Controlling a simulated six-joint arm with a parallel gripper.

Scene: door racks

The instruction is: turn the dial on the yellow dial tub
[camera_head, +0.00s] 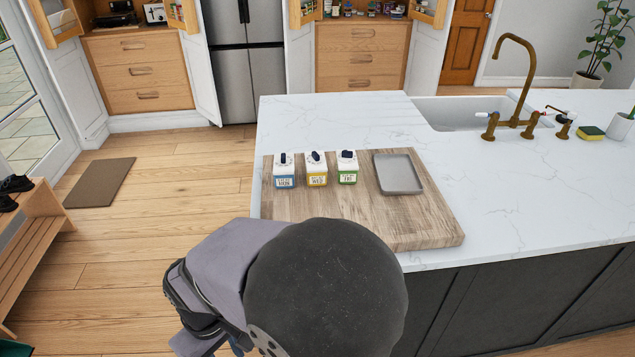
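The yellow dial tub (317,179) stands upright on a wooden board (420,222) on the white counter. It is a small white tub with a yellow label and a dark dial (315,156) on top. A tub with a blue label (284,181) stands to its left, and one with a green label (347,176) to its right, each with its own dark dial. My arm rises at the bottom middle, in front of the board's near edge. My gripper does not show, and nothing covers the yellow tub.
A grey tray (398,174) lies on the board right of the tubs. The counter (530,200) is clear to the right of the board. Behind it are a sink (458,114) and a brass tap (525,85), with a sponge (591,132) farther right.

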